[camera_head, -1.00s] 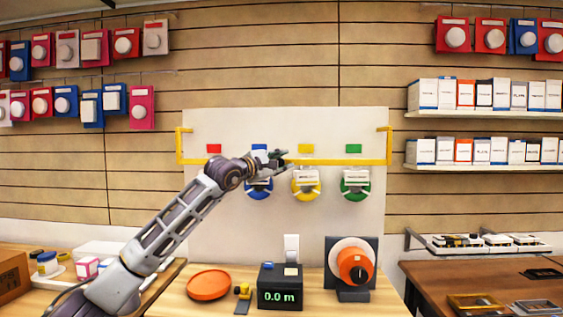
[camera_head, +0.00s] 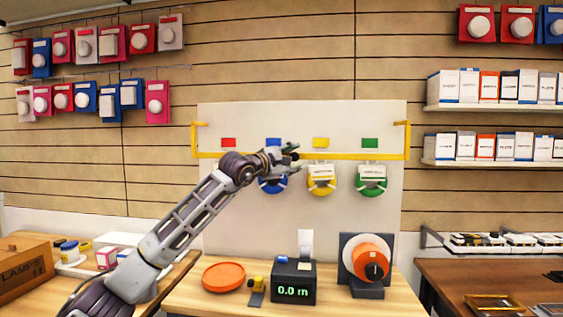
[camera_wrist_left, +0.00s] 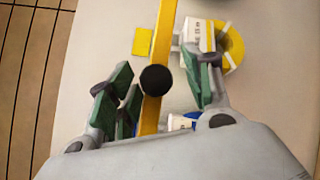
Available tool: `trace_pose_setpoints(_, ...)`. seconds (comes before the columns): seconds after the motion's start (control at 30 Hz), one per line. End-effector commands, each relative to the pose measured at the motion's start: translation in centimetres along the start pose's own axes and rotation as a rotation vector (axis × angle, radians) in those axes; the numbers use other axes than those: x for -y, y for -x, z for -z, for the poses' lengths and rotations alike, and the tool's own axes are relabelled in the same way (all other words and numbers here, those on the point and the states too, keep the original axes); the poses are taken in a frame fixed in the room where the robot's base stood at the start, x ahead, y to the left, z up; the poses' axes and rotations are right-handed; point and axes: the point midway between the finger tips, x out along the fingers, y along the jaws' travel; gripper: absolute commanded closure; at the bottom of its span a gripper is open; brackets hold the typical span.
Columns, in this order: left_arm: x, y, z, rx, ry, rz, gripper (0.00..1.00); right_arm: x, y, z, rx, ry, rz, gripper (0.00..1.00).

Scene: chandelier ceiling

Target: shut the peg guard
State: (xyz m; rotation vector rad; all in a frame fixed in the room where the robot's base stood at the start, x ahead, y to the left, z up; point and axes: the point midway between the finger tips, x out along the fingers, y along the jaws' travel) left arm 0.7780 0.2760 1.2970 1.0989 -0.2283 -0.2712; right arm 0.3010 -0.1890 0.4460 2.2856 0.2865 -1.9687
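The peg guard is a yellow bar (camera_head: 370,156) that runs level across the pale board, with a bent end at each side. It crosses in front of the board, above the hanging spools. The knob lies between the fingers, with gaps visible on both sides. My right gripper is not in view.
Blue (camera_head: 272,184), yellow (camera_head: 321,180) and green (camera_head: 371,181) spools hang on the board (camera_head: 220,220). Below stand an orange dish (camera_head: 223,277), a black meter reading 0.0 m (camera_head: 294,283) and an orange reel (camera_head: 371,262). Shelves with boxes are at right.

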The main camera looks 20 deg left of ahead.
Motion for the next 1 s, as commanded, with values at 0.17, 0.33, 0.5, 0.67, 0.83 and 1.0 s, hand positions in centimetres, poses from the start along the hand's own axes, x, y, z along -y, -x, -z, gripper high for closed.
trace_pose_setpoints(0.17,0.1,0.8,0.1,-0.002,0.0,0.003,0.52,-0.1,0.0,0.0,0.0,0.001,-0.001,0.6)
trace_pose_setpoints(0.33,0.2,2.3,0.1,-0.003,-0.002,0.003,0.52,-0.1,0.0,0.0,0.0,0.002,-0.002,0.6)
trace_pose_setpoints(0.5,0.1,4.0,0.1,-0.002,-0.002,0.0,0.52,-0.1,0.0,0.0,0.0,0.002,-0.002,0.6)
trace_pose_setpoints(0.67,0.0,5.6,0.1,-0.002,-0.001,0.001,0.52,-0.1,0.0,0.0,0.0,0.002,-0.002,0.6)
trace_pose_setpoints(0.83,0.1,7.2,0.0,-0.002,-0.003,0.002,0.52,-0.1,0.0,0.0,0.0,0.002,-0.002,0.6)
trace_pose_setpoints(1.0,0.0,8.8,0.2,-0.004,-0.002,0.001,0.52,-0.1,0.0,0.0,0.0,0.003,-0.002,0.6)
